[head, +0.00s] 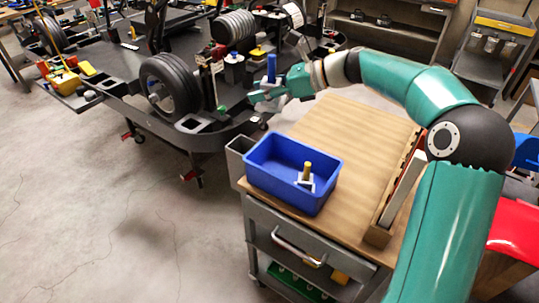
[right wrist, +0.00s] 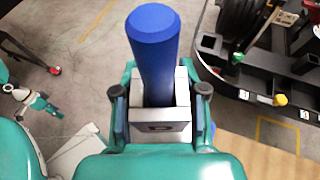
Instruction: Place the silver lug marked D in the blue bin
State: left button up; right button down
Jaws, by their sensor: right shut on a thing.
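My right gripper (head: 262,97) is shut on a silver lug with a tall blue post (head: 271,67). In the right wrist view, my right gripper (right wrist: 160,98) has a finger on each side of the silver lug (right wrist: 162,128), and a D shows on its front face. The blue post (right wrist: 154,50) stands up from it. The blue bin (head: 268,180) is on the cart top, nearer the head camera than the held lug. What seems to be my left gripper (right wrist: 42,106) shows small at the left of the right wrist view; its fingers are unclear.
A grey box (head: 238,158) sits beside the bin. The wooden cart top (head: 345,130) is mostly clear, with a long rack (head: 402,185) on its right. The kart (head: 200,130) with its black tyre stands behind.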

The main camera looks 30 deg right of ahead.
notch_tip(320, 180, down, 16)
jog(key=shift+b, duration=0.3)
jog(key=shift+f+b, duration=0.45)
jog(key=shift+f, duration=0.25)
jog(key=c, duration=0.6)
grip_release()
jog(key=shift+c, duration=0.2)
